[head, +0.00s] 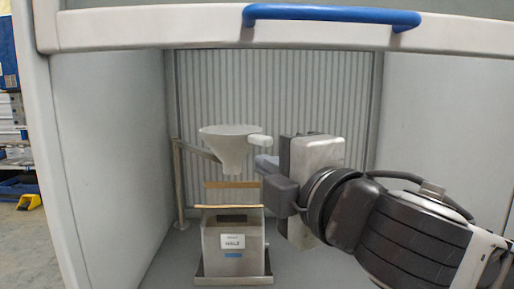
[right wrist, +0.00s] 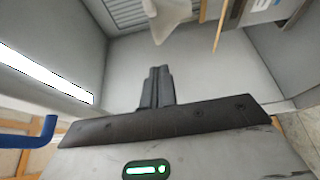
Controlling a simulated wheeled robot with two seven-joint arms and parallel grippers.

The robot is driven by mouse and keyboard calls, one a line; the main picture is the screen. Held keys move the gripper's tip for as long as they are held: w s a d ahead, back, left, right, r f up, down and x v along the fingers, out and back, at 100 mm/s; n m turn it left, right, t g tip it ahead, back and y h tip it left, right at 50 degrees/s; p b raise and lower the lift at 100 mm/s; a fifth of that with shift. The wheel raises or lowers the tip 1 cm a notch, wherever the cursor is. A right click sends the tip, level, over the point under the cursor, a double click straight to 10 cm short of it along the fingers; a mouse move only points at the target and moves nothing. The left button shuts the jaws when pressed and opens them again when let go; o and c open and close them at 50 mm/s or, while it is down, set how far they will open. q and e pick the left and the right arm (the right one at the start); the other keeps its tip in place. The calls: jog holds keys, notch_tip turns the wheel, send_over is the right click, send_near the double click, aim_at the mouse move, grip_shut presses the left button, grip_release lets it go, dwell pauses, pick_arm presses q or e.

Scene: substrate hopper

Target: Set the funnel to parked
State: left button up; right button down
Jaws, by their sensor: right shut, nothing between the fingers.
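The funnel (head: 229,150) is a pale cone, upright, on a bracket arm from a post (head: 179,185) at its left. The spout is roughly above the box, with a gap between. My right gripper (head: 268,188) is shut and empty, just right of the funnel and lower than its rim. Its closed fingers (right wrist: 157,88) show in the right wrist view, with the funnel (right wrist: 168,18) beyond them. My left gripper is not in view.
A white-framed enclosure surrounds this, with a left wall (head: 110,160), a right wall (head: 440,120) and a ribbed back panel (head: 290,90). A blue handle (head: 332,16) is on the raised front edge above. The box stands on a tray (head: 205,281).

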jog(key=w+a+p, duration=0.1)
jog(key=w+p, duration=0.2)
jog(key=w, duration=0.8)
jog(key=shift+w+a, duration=0.15)
jog(key=shift+w, duration=0.15)
